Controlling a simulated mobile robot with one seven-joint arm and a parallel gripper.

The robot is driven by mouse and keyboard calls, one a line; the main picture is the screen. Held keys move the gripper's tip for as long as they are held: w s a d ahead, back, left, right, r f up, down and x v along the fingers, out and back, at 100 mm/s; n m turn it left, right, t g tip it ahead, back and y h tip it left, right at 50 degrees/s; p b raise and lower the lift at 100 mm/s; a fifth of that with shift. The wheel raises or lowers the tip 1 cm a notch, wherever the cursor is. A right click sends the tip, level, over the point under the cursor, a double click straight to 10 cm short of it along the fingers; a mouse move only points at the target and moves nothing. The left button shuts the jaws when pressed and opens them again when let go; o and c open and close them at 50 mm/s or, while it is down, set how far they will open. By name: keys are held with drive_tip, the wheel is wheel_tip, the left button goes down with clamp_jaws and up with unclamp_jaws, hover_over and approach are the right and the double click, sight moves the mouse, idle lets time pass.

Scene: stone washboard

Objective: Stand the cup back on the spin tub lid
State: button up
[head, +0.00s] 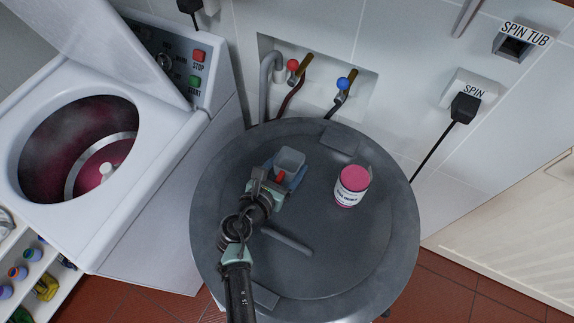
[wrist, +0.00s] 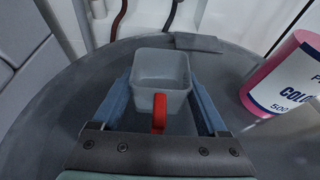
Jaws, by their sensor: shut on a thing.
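The cup is a small grey square cup (head: 290,161) with a red handle. It is upright at the back left of the round grey spin tub lid (head: 330,245). My gripper (head: 287,180) is at the cup, with its blue fingers on either side. In the wrist view the cup (wrist: 160,75) sits between the two fingers (wrist: 160,105), its red handle toward me. The gripper is shut on the cup. The underside of the cup is hidden, so I cannot tell whether it touches the lid.
A pink labelled tub (head: 352,186) stands on the lid to the right of the cup. A raised grip bar (head: 287,241) lies across the lid's middle. The open washing machine (head: 110,150) is at left. Taps (head: 293,66) and a wall (head: 400,60) are behind.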

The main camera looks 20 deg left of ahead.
drive_tip(key=shift+f, duration=0.1)
drive_tip(key=o, duration=1.3)
drive_tip(key=v, duration=1.2)
